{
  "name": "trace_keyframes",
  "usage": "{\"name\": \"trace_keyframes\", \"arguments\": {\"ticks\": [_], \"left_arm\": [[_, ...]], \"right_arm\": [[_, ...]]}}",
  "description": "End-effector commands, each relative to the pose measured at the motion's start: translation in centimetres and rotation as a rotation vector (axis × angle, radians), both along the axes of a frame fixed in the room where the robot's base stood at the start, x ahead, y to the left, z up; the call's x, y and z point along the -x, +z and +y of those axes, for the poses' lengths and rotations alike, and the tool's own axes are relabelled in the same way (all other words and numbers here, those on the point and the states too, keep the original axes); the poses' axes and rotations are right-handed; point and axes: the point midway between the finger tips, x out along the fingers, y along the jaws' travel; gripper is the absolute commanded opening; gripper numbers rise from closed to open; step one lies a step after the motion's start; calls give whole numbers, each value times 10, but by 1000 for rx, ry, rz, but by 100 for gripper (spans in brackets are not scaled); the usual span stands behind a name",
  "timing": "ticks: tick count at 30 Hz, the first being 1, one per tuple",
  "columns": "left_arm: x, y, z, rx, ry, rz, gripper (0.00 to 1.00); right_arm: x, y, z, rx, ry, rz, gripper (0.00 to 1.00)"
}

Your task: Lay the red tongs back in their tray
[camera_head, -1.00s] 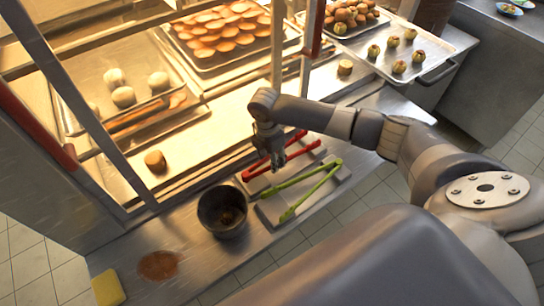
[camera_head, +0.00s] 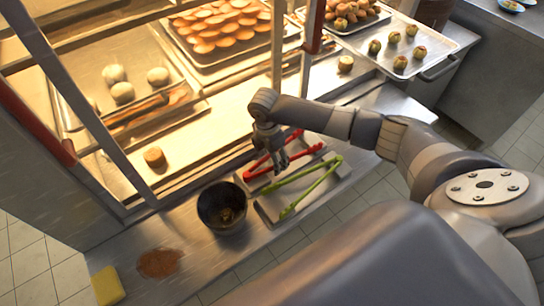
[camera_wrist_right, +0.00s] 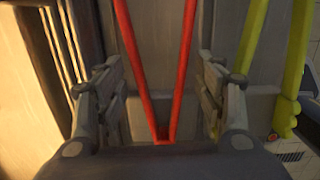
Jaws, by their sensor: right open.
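The red tongs (camera_head: 300,151) lie in a grey tray (camera_head: 313,140) on the steel counter, partly hidden behind my right gripper in the head view. My right gripper (camera_head: 279,168) is low over them, pointing down. In the right wrist view the red tongs (camera_wrist_right: 144,70) form a V between the two fingers of my right gripper (camera_wrist_right: 160,100). The fingers are open, with a gap to the tongs on each side. My left gripper is in neither view.
Green tongs (camera_head: 310,187) lie in a neighbouring tray (camera_head: 268,209) nearer the counter's front edge. A dark bowl (camera_head: 222,208) stands left of the trays. A brown spill (camera_head: 159,263) and yellow sponge (camera_head: 107,286) are farther left. The glazed cabinet frame (camera_head: 277,60) rises behind.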

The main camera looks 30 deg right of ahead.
Motion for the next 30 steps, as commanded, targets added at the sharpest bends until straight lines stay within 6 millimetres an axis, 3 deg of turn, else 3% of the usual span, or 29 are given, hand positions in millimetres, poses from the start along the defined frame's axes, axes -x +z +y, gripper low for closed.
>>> {"name": "trace_keyframes", "arguments": {"ticks": [5,12,18,23,30], "left_arm": [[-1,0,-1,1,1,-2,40],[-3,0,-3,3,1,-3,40],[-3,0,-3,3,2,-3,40],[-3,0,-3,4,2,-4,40],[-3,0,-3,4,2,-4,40]], "right_arm": [[-1,21,2,-1,1,-5,63],[-1,73,7,-2,2,-6,63],[1,105,10,0,0,-3,63],[1,117,11,0,0,-2,63],[2,119,11,0,0,-1,63]]}}
